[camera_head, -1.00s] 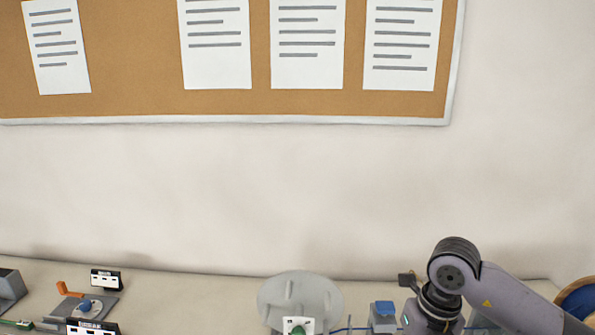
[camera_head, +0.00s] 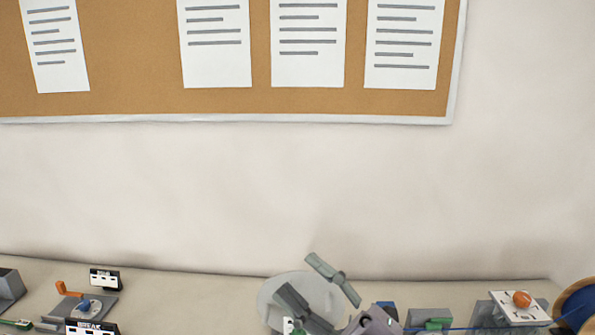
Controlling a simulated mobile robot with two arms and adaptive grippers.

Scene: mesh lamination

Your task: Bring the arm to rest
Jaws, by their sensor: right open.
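My right gripper (camera_head: 298,276) shows at the bottom middle, its two grey fingers spread apart with nothing visible between them. It is in front of a round light-grey disc (camera_head: 265,305) and hides much of it. Part of my right wrist shows at the bottom edge. I cannot tell whether the fingers touch the disc. My left gripper is not in view.
Right of the gripper stand a grey block with a green part (camera_head: 436,324) and a white-topped fixture with an orange knob (camera_head: 521,299). A blue round item (camera_head: 582,308) is at the right edge. At left is a grey fixture with an orange handle (camera_head: 69,290). A corkboard (camera_head: 130,60) hangs behind.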

